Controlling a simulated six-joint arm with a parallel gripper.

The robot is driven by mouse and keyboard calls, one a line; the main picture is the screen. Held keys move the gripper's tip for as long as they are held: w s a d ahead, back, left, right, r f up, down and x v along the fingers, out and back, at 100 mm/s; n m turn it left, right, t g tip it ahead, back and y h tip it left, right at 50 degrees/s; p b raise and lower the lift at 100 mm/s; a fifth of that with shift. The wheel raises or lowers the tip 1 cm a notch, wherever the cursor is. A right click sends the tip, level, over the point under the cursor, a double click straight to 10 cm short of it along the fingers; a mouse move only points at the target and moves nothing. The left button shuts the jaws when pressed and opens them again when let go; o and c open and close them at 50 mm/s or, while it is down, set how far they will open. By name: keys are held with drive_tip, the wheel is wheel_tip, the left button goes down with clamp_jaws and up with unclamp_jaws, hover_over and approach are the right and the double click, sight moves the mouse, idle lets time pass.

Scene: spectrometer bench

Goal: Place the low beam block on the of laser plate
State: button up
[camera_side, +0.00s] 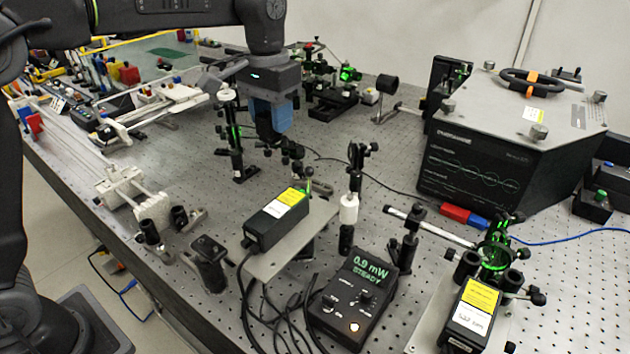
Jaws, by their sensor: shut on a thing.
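My gripper (270,122), with blue fingers, points down over the middle of the bench. It is shut on a small dark piece (269,138), which looks like the low beam block; the fingers hide most of it. The laser plate (266,266) is a grey plate in the front middle. It carries a black laser box (268,228) with a yellow and white label. The gripper is above and behind this plate in the picture, apart from it.
A dark post mount (236,160) stands just left of the gripper, and a post with a white collar (349,208) stands right of the plate. A power meter (362,290) and loose cables lie in front. A large black instrument (475,160) stands at right.

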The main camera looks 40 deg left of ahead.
drive_tip(key=shift+w+d+f, duration=0.25)
drive_tip(key=shift+d+f, duration=1.15)
drive_tip(key=shift+f, duration=0.15)
drive_tip(key=shift+w+d+f, duration=0.25)
drive_tip(key=shift+d+f, duration=1.15)
drive_tip(key=shift+f, duration=0.1)
drive_tip(key=shift+w+d+f, duration=0.25)
drive_tip(key=shift+d+f, duration=1.15)
drive_tip(key=shift+f, duration=0.15)
drive_tip(key=shift+f, duration=0.65)
drive_tip(key=o, duration=1.1)
wheel_tip(320, 180, up, 13)
drive_tip(key=shift+r, duration=0.2)
